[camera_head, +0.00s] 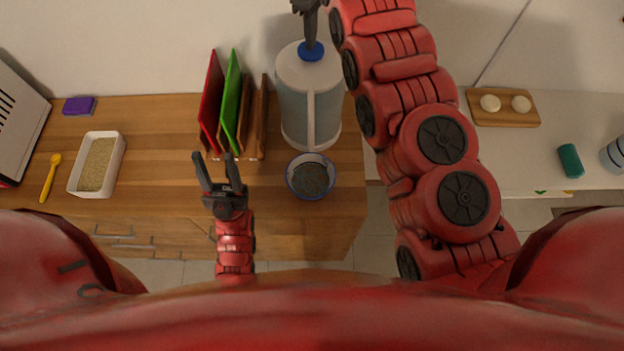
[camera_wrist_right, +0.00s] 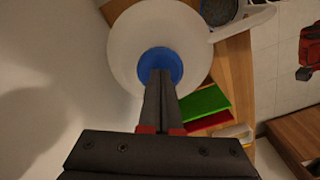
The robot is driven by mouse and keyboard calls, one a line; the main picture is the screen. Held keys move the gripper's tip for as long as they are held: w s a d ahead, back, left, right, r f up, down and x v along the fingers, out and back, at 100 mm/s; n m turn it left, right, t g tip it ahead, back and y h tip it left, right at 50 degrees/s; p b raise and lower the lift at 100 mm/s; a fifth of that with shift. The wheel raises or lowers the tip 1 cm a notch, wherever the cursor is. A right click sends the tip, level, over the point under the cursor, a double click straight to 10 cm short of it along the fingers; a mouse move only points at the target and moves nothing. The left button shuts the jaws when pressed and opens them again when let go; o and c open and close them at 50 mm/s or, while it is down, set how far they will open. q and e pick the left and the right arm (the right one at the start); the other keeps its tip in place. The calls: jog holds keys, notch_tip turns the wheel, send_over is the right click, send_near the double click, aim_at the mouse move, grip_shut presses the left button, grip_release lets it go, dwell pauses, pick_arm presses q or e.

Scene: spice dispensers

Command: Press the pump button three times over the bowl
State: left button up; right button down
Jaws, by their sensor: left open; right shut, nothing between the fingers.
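The pump dispenser (camera_head: 296,108) stands on the wooden counter, a pale cylinder with a white lid and a blue button (camera_head: 311,51) on top. The button also shows in the right wrist view (camera_wrist_right: 176,62). My right gripper (camera_head: 310,42) is shut and empty, its fingertips at the button from above; they overlap it in both views, and I cannot tell if it is pressed down. The bowl (camera_head: 293,183), blue-rimmed with a dark inside, sits in front of the dispenser below its spout side. My left gripper (camera_head: 216,158) is open and empty, left of the bowl.
A rack with red and green boards (camera_head: 231,96) stands left of the dispenser. A white tray (camera_head: 121,150), yellow spoon (camera_head: 50,177) and purple sponge (camera_head: 79,106) lie further left. A wooden board (camera_head: 534,121) and green item (camera_head: 570,161) are on the right counter.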

jog(key=shift+f, duration=0.3)
jog(key=shift+r, duration=0.25)
jog(key=shift+r+p, duration=1.75)
jog(key=shift+p, duration=0.2)
jog(key=shift+f, duration=0.15)
